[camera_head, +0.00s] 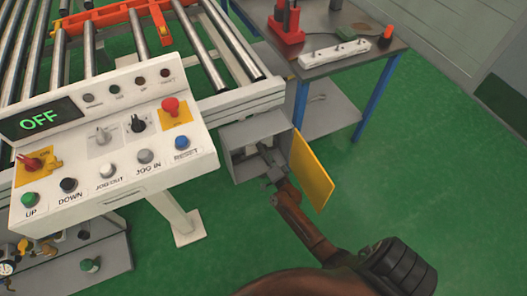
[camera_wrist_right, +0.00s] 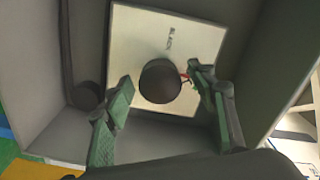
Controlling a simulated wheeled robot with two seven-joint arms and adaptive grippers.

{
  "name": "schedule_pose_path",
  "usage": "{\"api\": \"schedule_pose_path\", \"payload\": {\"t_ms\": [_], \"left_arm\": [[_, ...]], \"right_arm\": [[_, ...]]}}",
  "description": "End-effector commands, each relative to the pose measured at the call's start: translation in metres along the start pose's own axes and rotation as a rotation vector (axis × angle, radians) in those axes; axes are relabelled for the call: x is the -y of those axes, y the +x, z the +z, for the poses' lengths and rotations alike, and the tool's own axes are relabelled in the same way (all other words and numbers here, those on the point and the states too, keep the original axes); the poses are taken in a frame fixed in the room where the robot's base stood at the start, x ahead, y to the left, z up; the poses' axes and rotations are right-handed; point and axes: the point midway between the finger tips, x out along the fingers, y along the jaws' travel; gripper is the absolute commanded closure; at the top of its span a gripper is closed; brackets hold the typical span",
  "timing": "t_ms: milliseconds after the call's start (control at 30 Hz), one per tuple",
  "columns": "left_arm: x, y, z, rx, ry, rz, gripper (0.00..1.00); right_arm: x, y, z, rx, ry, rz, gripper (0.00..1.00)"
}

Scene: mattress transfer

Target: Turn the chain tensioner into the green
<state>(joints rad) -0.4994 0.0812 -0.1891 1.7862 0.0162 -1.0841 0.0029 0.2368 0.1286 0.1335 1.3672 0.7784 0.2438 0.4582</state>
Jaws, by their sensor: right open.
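The chain tensioner appears to be the dark round knob (camera_wrist_right: 160,82) on a pale plate (camera_wrist_right: 190,40) inside an open grey box (camera_head: 238,160). A small red mark shows at the knob's right edge; no green zone is clear on the plate. My right gripper (camera_head: 268,168) reaches into the box. In the right wrist view its open fingers (camera_wrist_right: 160,84) lie to the left and right of the knob; I cannot tell whether they touch it. In the head view the knob is hidden. My left gripper is not in view.
The box's yellow door (camera_head: 313,172) stands open beside my right arm. A white control panel (camera_head: 120,180) with an OFF display is at the left, before the roller conveyor (camera_head: 140,40). A workbench (camera_head: 350,60) with a power strip stands behind. Green floor at the right is clear.

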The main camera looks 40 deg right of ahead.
Motion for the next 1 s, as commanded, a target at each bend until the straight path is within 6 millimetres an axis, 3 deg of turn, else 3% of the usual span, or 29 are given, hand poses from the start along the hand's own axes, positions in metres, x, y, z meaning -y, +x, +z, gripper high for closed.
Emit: {"api": "schedule_pose_path", "payload": {"t_ms": [267,700,1000], "left_arm": [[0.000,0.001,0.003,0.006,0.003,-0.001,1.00],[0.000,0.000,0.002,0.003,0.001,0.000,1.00],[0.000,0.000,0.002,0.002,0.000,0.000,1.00]], "right_arm": [[-0.001,-0.008,0.000,0.000,0.001,0.001,0.48],[-0.001,-0.092,0.000,0.000,0.000,0.003,0.48],[0.000,-0.119,0.000,0.000,0.000,0.000,0.48]]}}
